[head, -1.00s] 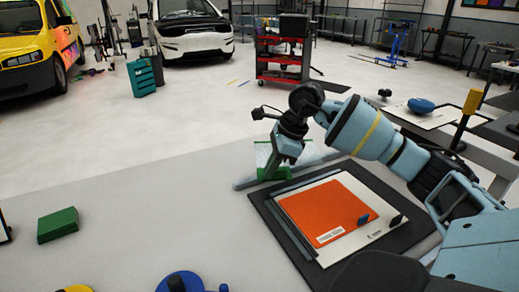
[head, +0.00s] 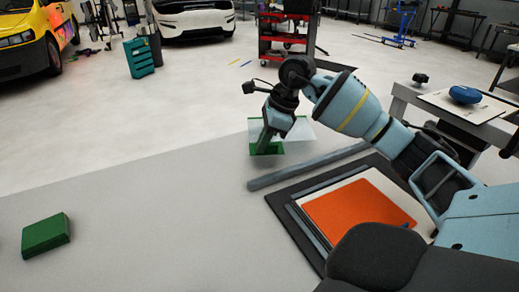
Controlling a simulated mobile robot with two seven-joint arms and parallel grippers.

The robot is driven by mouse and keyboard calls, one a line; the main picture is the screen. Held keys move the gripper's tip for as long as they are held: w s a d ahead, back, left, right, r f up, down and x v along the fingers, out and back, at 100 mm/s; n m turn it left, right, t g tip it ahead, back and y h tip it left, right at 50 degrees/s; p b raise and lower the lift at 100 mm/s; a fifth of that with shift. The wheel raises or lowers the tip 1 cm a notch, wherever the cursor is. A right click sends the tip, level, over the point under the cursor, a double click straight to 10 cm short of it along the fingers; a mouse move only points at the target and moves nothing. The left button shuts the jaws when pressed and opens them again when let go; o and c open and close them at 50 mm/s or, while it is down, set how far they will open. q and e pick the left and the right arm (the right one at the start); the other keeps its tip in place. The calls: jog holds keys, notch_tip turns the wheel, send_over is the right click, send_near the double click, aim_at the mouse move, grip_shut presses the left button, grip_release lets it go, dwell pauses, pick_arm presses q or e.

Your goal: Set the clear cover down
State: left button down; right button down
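The clear cover (head: 301,131) is a see-through sheet with a green part (head: 267,149) at its lower left. It is at my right gripper (head: 266,141), near the far edge of the grey table, beyond the grey bar. My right gripper points down and appears shut on the cover; its fingertips are small and partly lost against the green. An orange sheet (head: 358,213) on a pale board lies on a dark mat (head: 288,212), nearer and to the right of the cover. My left gripper is out of view.
A long grey bar (head: 310,165) lies between the cover and the mat. A green block (head: 46,235) sits at the left of the table (head: 160,220), with clear surface between. A side table with a blue object (head: 464,95) stands at the right.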

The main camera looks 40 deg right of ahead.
jog(key=shift+w+d+f, duration=0.1)
jog(key=shift+w, duration=0.25)
jog(key=f+b, duration=0.1)
jog(key=w+f+b, duration=0.1)
jog(key=f, duration=0.1)
jog(key=shift+w+d+f, duration=0.1)
jog(key=shift+f, duration=0.15)
jog(key=shift+s+f+b, duration=0.15)
jog(key=shift+s+b, duration=0.15)
jog(key=shift+b, duration=0.2)
jog(key=shift+s, duration=0.3)
jog(key=shift+w, duration=0.3)
jog(key=c, duration=2)
grip_release()
jog(key=shift+s, duration=0.1)
jog(key=shift+c, duration=0.2)
jog(key=o, duration=0.4)
jog(key=shift+f, duration=0.1)
